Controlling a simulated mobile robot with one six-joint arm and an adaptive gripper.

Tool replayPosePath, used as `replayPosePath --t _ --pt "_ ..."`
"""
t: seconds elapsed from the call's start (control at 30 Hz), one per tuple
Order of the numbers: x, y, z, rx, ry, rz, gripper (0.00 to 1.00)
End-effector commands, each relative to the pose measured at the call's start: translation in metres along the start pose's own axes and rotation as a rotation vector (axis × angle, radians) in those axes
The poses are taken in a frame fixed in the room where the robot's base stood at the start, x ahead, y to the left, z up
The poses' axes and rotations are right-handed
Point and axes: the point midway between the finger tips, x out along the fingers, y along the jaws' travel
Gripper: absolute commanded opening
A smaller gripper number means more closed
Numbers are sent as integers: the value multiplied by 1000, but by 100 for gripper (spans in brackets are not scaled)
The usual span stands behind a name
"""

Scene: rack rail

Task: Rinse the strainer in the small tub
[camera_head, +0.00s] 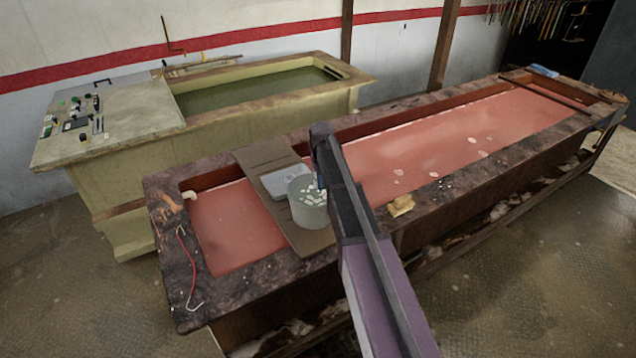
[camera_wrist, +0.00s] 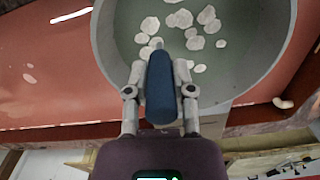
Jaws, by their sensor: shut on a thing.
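My gripper (camera_wrist: 160,88) is shut on the blue handle of the strainer (camera_wrist: 160,100) in the wrist view. The handle points over the small tub (camera_wrist: 104,38), a round grey tub with greenish water and several pale flakes in it. The strainer's head cannot be made out. In the head view the small tub (camera_head: 309,217) stands on a board across the long trough. My gripper (camera_head: 320,184) is at the tub's right side, mostly hidden by my arm. Whether the strainer touches the water cannot be told.
The board (camera_head: 262,158) spans the long trough (camera_head: 165,226) of reddish liquid. A white container (camera_head: 284,180) sits on it beside the tub. A yellow cloth (camera_head: 401,206) and a red cord (camera_head: 188,262) lie on the trough's rim. A cream tank (camera_head: 130,200) with dark water stands behind.

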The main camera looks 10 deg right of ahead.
Motion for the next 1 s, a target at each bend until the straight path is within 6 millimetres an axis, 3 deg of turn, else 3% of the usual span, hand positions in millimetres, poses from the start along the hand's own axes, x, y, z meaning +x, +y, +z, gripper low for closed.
replayPosePath --t 0.47,1.0 --pt "-2 0 0 0 0 0 0" --pt "-31 -1 0 -1 0 0 0"
